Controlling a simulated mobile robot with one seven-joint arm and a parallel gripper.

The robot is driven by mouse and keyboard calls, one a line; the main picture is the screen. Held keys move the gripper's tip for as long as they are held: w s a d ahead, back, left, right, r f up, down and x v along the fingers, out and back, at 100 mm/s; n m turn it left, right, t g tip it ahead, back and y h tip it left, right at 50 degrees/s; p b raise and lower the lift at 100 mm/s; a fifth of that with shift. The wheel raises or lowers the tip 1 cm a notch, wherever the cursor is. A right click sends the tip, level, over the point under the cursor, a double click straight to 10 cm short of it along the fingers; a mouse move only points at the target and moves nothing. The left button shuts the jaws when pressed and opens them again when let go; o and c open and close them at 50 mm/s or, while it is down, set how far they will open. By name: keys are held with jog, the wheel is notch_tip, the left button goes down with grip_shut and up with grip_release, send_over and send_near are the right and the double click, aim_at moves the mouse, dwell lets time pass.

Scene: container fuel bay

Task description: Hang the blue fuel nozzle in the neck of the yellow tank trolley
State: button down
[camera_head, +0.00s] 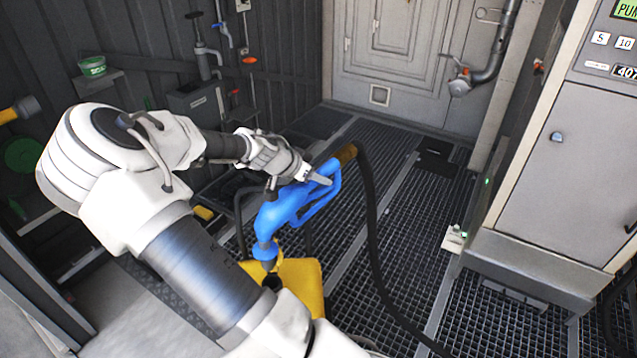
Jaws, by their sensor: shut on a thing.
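The blue fuel nozzle (289,209) is in my gripper (312,174), which is shut on its upper body. The nozzle is tilted, with its spout end pointing down and to the left. A black hose (369,210) runs from the brass-coloured fitting at its upper end. The yellow tank trolley (303,281) stands below, partly hidden by my arm. The dark neck (272,282) of the tank shows just under the spout end. I cannot tell whether the spout tip is inside the neck or only above it.
A grey pump cabinet (557,180) stands at the right, and the hose trails across the grated floor (425,220) toward the lower right. A wall with pipes and a green tub (92,66) on a shelf is at the left. The grating between trolley and cabinet is largely clear.

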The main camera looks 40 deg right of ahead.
aim_at(318, 192)
jog(key=shift+f+b, duration=1.55)
jog(key=shift+f, duration=0.85)
jog(key=shift+f+b, duration=0.25)
jog(key=shift+b, duration=0.05)
jog(key=shift+f, duration=0.3)
jog(key=shift+f+b, duration=1.25)
jog(key=shift+f, duration=0.25)
